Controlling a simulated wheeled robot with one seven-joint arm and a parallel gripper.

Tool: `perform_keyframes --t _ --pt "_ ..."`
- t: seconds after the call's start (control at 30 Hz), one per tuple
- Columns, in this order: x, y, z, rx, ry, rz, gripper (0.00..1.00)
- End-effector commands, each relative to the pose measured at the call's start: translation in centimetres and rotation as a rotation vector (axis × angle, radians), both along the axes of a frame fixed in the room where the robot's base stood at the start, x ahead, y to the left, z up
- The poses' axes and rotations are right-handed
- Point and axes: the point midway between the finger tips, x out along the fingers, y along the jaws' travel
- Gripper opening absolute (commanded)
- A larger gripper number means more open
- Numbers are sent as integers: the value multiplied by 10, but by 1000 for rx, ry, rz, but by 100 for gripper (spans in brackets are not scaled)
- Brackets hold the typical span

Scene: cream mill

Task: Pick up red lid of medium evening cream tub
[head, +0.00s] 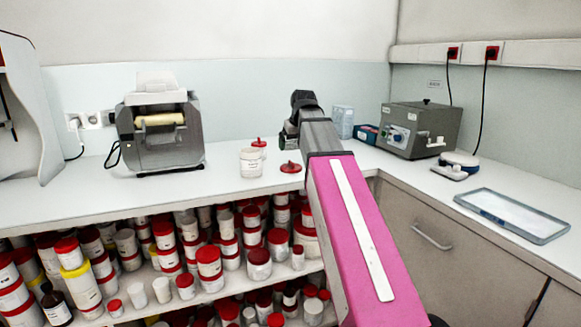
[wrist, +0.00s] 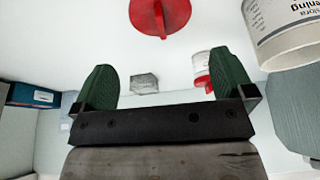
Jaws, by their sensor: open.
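A red lid with a raised knob (head: 290,167) lies on the white counter in the head view. It also shows at the top of the wrist view (wrist: 160,14), beyond the fingertips and apart from them. The white, lidless tub (head: 251,163) stands left of the lid. Its label, partly readable as "ening", shows at the upper right of the wrist view (wrist: 288,28). My gripper (wrist: 165,78) is open, its two green fingers apart with nothing held between them. In the head view my gripper (head: 288,136) is above the counter near the lid, partly hidden by my arm.
A smaller white tub with a red top (head: 258,146) stands behind the lidless tub. A grey label machine (head: 160,130) is at left. A grey device (head: 420,128) and small boxes (head: 366,133) stand at right, with a tray (head: 512,215) farther right. Shelves below hold many tubs.

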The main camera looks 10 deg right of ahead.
Motion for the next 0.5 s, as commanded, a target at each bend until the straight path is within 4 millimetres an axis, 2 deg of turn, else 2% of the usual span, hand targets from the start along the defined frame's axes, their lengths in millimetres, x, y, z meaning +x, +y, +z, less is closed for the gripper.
perform_keyframes --t 0.2,0.5 --pt "11 2 -28 0 2 0 100" --pt "19 4 -45 0 1 0 100"
